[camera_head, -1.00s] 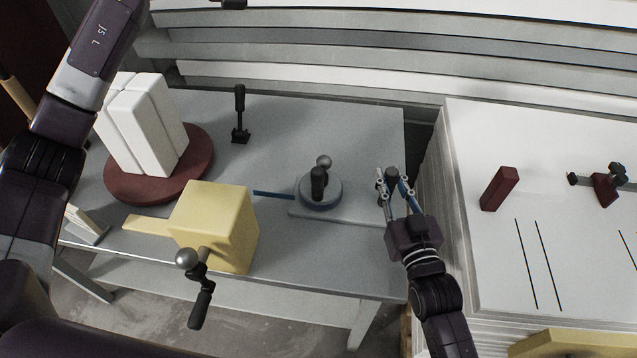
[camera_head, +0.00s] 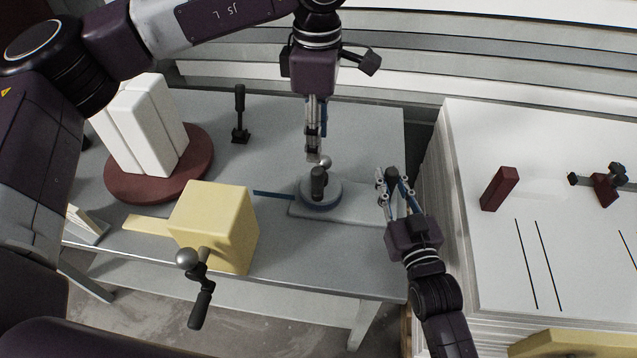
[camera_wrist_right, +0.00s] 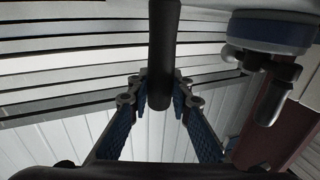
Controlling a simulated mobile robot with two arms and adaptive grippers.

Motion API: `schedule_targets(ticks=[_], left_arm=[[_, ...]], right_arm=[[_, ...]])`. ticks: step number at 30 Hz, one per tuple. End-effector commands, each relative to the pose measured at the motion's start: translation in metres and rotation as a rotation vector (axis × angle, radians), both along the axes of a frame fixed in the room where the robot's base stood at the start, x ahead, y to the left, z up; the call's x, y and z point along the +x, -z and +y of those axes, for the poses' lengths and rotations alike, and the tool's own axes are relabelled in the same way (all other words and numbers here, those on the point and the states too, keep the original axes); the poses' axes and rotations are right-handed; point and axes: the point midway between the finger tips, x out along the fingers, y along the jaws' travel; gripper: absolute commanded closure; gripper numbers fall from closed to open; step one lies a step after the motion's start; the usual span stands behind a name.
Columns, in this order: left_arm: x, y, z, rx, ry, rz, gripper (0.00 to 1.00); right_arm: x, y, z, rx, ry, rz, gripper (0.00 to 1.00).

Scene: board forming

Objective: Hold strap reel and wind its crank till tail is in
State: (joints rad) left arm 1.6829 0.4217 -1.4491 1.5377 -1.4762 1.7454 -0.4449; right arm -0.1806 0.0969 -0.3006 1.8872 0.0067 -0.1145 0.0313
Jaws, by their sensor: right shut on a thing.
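The strap reel (camera_head: 330,200) is a round grey drum with a blue band, on a pale flat plate (camera_head: 355,214). A blue strap tail (camera_head: 272,195) sticks out to its left. A dark crank grip (camera_head: 318,180) and a ball knob (camera_head: 325,162) stand on top. My right gripper (camera_head: 392,183) is shut on a dark upright handle (camera_wrist_right: 165,45) at the plate's right end; the reel also shows in the right wrist view (camera_wrist_right: 270,33). My left gripper (camera_head: 313,155) points down just behind the crank, near the ball knob; its finger gap is unclear.
A yellow box (camera_head: 225,222) with its own crank (camera_head: 200,305) stands at front left. White blocks (camera_head: 145,120) stand on a dark red disc (camera_head: 195,165). A black clamp-like upright (camera_head: 240,115) is behind. A white board stack (camera_head: 555,250) is at right.

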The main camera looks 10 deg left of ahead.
Motion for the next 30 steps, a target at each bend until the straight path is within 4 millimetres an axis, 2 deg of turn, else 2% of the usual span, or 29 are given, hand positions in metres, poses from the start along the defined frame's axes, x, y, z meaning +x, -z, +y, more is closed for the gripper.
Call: schedule_targets(ticks=[1,18,24,30], left_arm=[[0.0,0.006,0.0,0.001,-0.001,0.003,0.61],[-0.001,0.088,0.0,-0.005,-0.005,0.003,0.61],[0.0,0.107,0.0,-0.005,-0.005,0.002,0.61],[0.0,0.114,0.0,-0.006,-0.004,0.002,0.61]], right_arm=[[-0.001,0.006,0.0,-0.004,0.0,0.013,1.0],[-0.001,0.006,0.0,-0.004,0.0,0.012,1.0],[-0.001,0.006,0.0,-0.004,0.0,0.012,1.0],[-0.001,0.006,0.0,-0.004,0.0,0.012,1.0]])
